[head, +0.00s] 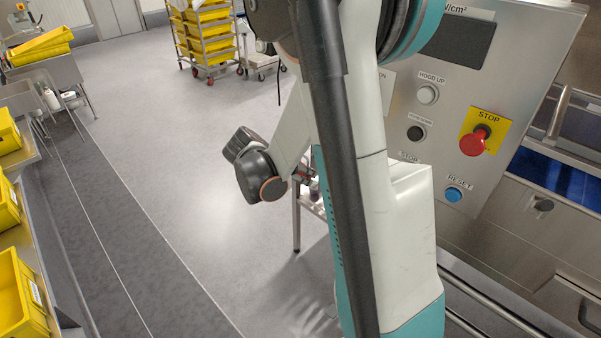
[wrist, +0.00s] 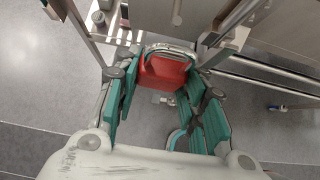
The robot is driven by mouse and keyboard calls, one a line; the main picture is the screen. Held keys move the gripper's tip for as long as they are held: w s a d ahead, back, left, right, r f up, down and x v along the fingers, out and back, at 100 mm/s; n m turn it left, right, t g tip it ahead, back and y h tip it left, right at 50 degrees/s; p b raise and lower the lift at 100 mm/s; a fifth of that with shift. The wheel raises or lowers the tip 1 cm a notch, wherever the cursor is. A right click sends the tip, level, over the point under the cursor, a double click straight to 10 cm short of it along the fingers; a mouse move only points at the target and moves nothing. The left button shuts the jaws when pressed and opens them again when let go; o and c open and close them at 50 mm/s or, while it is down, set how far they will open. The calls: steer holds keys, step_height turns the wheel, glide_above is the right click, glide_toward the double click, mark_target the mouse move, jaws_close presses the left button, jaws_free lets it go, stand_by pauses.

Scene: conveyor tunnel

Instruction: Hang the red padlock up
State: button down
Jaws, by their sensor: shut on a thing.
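The red padlock (wrist: 163,76) shows in the wrist view between the teal finger pads of my gripper (wrist: 160,86). My gripper is shut on its body. Its silver shackle (wrist: 170,48) points away from the palm, toward the metal frame parts at the top of the picture. I cannot tell whether the shackle touches anything or is open or closed. In the head view my arm hides most of the gripper and the padlock. No hook or peg for hanging can be made out clearly.
A steel control panel with a red stop button (head: 474,141) and blue reset button (head: 453,194) stands close on the right. Metal rails (wrist: 262,84) lie near the gripper. Yellow crates (head: 20,293) line the left. Grey floor (head: 150,130) between is open.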

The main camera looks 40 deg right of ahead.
steer(key=shift+d, duration=0.15)
steer(key=shift+w+d+b, duration=0.2)
steer(key=shift+d+b, duration=0.15)
steer(key=shift+d, duration=2.2)
steer(key=shift+f+b, duration=0.8)
steer(key=shift+f, duration=0.05)
steer(key=c, duration=0.9)
jaws_free()
steer(key=shift+c, duration=0.2)
steer(key=v, duration=1.2)
